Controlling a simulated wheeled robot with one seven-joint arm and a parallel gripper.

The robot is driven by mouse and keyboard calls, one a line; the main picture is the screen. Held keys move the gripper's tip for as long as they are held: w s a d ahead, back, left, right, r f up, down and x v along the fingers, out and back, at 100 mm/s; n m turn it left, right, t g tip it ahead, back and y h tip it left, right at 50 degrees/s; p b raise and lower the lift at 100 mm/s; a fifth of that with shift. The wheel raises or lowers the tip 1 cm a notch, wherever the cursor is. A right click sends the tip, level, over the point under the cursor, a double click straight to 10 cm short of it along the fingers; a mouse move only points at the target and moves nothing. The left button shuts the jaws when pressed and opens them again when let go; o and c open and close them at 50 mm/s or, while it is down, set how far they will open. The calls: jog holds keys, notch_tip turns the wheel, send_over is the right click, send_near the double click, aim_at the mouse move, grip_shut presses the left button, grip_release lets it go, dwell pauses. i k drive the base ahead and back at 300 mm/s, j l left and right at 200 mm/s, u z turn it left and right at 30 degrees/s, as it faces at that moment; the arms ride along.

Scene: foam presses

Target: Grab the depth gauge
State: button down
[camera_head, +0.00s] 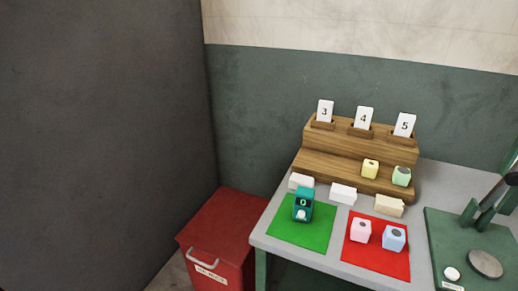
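The depth gauge is most likely the small teal device (303,205) with a dark display and a whitish round part low on its front. It stands on the green mat (288,232) at the left of the grey table (262,226). My gripper is not in view.
A red mat (362,266) holds pink (361,230) and light blue (393,239) blocks. Pale blocks (343,194) stand before a wooden stepped rack (352,148) with cards 3, 4, 5. A green press (455,230) is at right, a red bin (215,240) left.

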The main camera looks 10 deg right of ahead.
aim_at(304, 196)
jog(key=j+z, duration=0.15)
jog(key=z, duration=0.35)
jog(key=i+j+z, duration=0.1)
jog(key=j+z, duration=0.2)
jog(key=j, duration=0.35)
jog(key=j+z, duration=0.35)
jog(key=j, duration=1.55)
jog(key=k+z, duration=0.05)
